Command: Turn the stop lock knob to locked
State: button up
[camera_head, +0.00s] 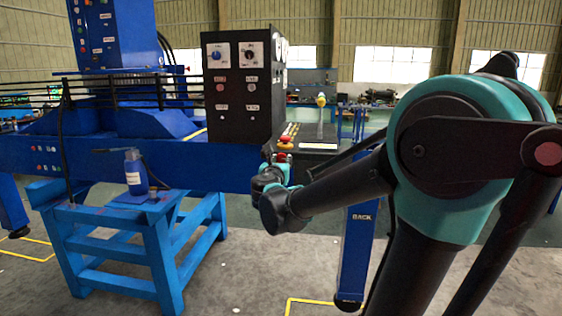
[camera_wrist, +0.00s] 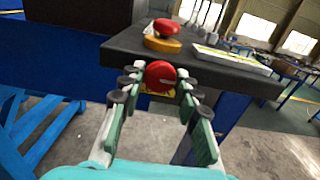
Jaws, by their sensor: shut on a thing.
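A round red knob (camera_head: 284,156) sits on the front edge of a dark control box. In the wrist view the knob (camera_wrist: 160,76) faces me, with a strip of yellow below it. My gripper (camera_wrist: 161,84) has its fingers on either side of this knob and is shut on it. In the head view my gripper (camera_head: 272,174) is at the box's front, partly hidden by my own wrist. The lettering and lock marks around the knob cannot be read.
A red mushroom button on a yellow base (camera_wrist: 163,36) stands on top of the box (camera_wrist: 120,50), close above my fingers. A white label plate (camera_wrist: 232,60) and several levers are beside it. A blue stand leg (camera_head: 356,250) is below. A blue bottle (camera_head: 135,172) stands on a blue bench (camera_head: 150,215).

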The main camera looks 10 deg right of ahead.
jog(key=shift+c, duration=0.7)
jog(key=shift+m, duration=0.3)
jog(key=m, duration=1.2)
jog(key=shift+m, duration=2.7)
